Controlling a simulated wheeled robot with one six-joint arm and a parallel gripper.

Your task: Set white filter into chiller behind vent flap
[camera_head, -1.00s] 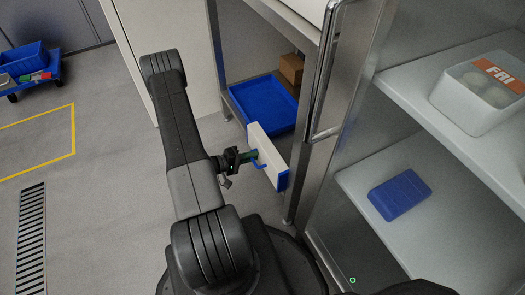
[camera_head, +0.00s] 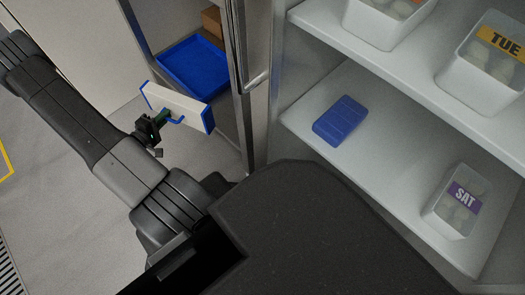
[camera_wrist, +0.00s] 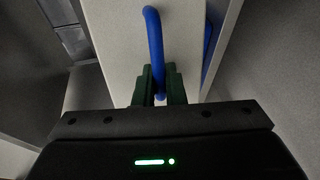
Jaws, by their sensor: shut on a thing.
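The white filter (camera_head: 180,104) is a flat white block with blue end edges and a blue handle. It is held tilted in the air in front of a steel frame. My gripper (camera_head: 160,118) is shut on its blue handle; the wrist view shows the green fingers (camera_wrist: 160,88) on both sides of the handle (camera_wrist: 154,45) with the white face (camera_wrist: 125,50) behind. The chiller (camera_head: 300,60) stands open at the right, with white shelves (camera_head: 310,105). I cannot make out a vent flap.
A blue ribbed block (camera_head: 341,120) lies on the lower shelf, with a SAT tub (camera_head: 460,205) to its right. A TUE tub (camera_head: 485,62) and another tub (camera_head: 385,22) stand above. A steel post and handle (camera_head: 245,80) stand between filter and shelves. A blue tray (camera_head: 195,66) lies behind.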

